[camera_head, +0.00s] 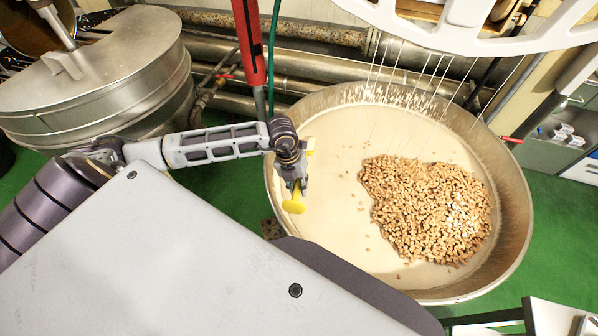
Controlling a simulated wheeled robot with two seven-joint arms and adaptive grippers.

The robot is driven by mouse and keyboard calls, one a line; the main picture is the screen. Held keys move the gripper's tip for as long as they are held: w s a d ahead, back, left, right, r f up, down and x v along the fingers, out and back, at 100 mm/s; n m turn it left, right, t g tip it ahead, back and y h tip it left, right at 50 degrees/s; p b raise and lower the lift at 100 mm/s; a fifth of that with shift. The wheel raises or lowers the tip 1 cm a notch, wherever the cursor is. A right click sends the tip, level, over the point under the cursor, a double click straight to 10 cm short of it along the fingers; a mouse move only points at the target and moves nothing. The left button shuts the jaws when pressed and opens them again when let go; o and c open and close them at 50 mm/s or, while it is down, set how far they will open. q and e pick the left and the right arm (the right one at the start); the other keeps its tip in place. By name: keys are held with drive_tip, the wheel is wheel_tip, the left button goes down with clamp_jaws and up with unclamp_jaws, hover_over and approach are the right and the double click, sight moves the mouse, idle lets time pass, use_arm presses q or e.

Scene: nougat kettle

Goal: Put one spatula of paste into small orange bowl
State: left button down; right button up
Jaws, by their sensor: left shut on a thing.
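My left gripper (292,182) reaches in from the left over the left side of the large metal kettle (517,215). It is shut on a yellow spatula (294,205), whose yellow parts show below and beside the fingers. The spatula is over pale paste (335,205); I cannot tell whether it touches the paste or carries any. The paste fills the kettle, with a heap of nuts (430,210) on its right side. I see no small orange bowl in this view. My right gripper is not in view.
A lidded steel vessel (100,85) stands at the upper left. A red post (249,40) and a green hose (272,60) are behind the kettle's left rim. A white rack-like frame (465,25) hangs above the back of the kettle. Green floor (560,225) shows at right.

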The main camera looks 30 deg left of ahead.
sight(299, 186)
use_arm(q)
drive_tip(key=shift+s+d+r+p, duration=0.1)
drive_tip(key=shift+s+r+p, duration=0.25)
drive_tip(key=shift+r, duration=0.35)
drive_tip(key=shift+s+d+r+p, duration=0.1)
drive_tip(key=shift+s+r+p, duration=0.1)
drive_tip(key=shift+r+p, duration=0.35)
drive_tip(key=shift+s+d+r+t+p, duration=0.2)
drive_tip(key=shift+s+r+p, duration=0.1)
drive_tip(key=shift+r, duration=0.55)
drive_tip(key=shift+s+d+r+t+p, duration=0.1)
drive_tip(key=shift+s+r+t+p, duration=0.15)
drive_tip(key=shift+r, duration=0.55)
drive_tip(key=shift+s, duration=0.1)
